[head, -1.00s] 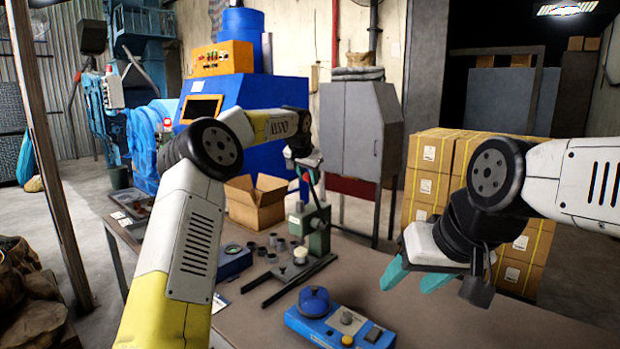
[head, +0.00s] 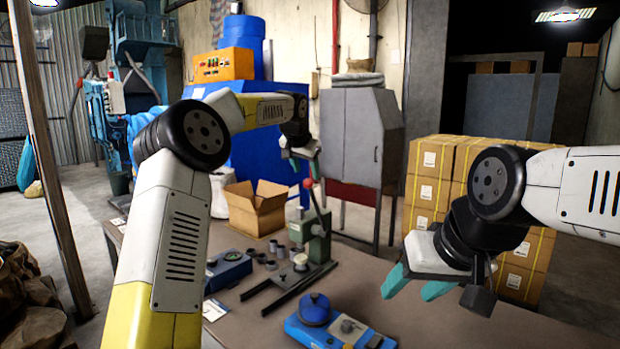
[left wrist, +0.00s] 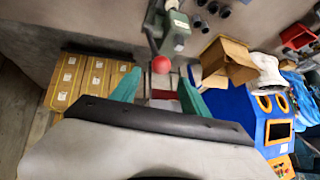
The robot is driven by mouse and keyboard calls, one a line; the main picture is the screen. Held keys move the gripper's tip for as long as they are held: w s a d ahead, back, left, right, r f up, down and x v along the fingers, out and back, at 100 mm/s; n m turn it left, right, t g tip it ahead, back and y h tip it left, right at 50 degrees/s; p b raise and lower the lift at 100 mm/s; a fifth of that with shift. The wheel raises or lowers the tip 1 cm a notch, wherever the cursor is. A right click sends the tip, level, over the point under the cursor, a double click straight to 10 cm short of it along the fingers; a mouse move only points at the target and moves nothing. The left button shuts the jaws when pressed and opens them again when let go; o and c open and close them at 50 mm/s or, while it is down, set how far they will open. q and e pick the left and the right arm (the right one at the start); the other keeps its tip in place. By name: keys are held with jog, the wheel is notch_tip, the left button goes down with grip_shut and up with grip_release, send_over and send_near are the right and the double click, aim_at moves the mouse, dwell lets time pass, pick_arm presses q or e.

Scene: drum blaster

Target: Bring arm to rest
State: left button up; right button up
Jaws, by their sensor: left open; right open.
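My left gripper (head: 306,166) hangs above the far side of the table, next to the red ball-topped lever (head: 308,183) of a green press (head: 315,232). In the left wrist view its two teal fingers (left wrist: 157,88) are apart, with the red ball (left wrist: 161,65) showing past and between the tips. I cannot tell whether they touch the ball. My right gripper (head: 418,284) is open and empty above the right part of the table (head: 440,325), its teal fingers pointing down and left.
A blue device (head: 335,330) with a round knob lies at the table's front. Several small dark cups (head: 270,254), a blue box (head: 229,268) and an open cardboard box (head: 257,210) stand left of the press. Stacked cartons (head: 432,185) and a grey cabinet (head: 355,135) stand behind.

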pick_arm(q)
jog(key=shift+s+r, duration=0.2)
jog(key=shift+s+r, duration=0.1)
jog(key=s+a+r+n, duration=0.1)
jog(key=s+a+r, duration=0.15)
jog(key=s, duration=0.95)
jog(key=s+a+r+n, duration=0.1)
jog(key=s+a, duration=0.2)
jog(key=s, duration=0.9)
jog(key=s+a+f+n, duration=0.1)
jog(key=s+f, duration=0.3)
jog(key=s, duration=0.3)
jog(key=s+a+f+n, duration=0.1)
jog(key=s+f, duration=0.2)
jog(key=s, duration=0.5)
jog(key=s+a+f+n+g, duration=0.1)
jog(key=s+f, duration=0.3)
jog(key=s, duration=0.4)
jog(key=shift+s+a+f+n+h, duration=0.25)
jog(key=shift+a+f+n+h, duration=0.05)
jog(key=shift+a, duration=0.15)
